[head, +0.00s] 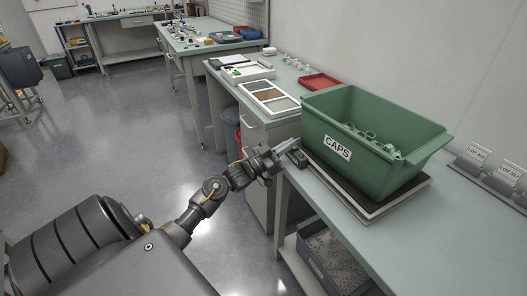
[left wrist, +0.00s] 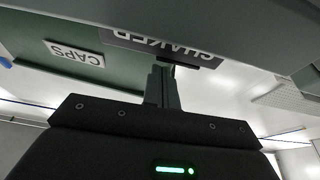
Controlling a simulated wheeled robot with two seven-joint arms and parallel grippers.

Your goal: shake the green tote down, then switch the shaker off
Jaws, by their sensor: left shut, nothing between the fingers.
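The green tote (head: 400,170) with a CAPS label stands on the flat shaker plate (head: 412,198) on the bench and holds loose grey caps (head: 365,133). A small dark switch box (head: 297,157) is at the plate's near left corner. My left gripper (head: 287,147) is shut and empty, its fingertips close to that box. In the left wrist view the gripper (left wrist: 162,72) points at a dark part by the SHAKER label (left wrist: 165,45); I cannot tell whether it touches. The tote's label (left wrist: 75,53) also shows there. My right gripper is out of view.
Shallow trays (head: 268,97) and a red tray (head: 320,81) lie on the bench beyond the tote. Lot card holders (head: 490,170) stand at the right. A grey bin of parts (head: 333,260) sits on the shelf below. The floor at left is clear.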

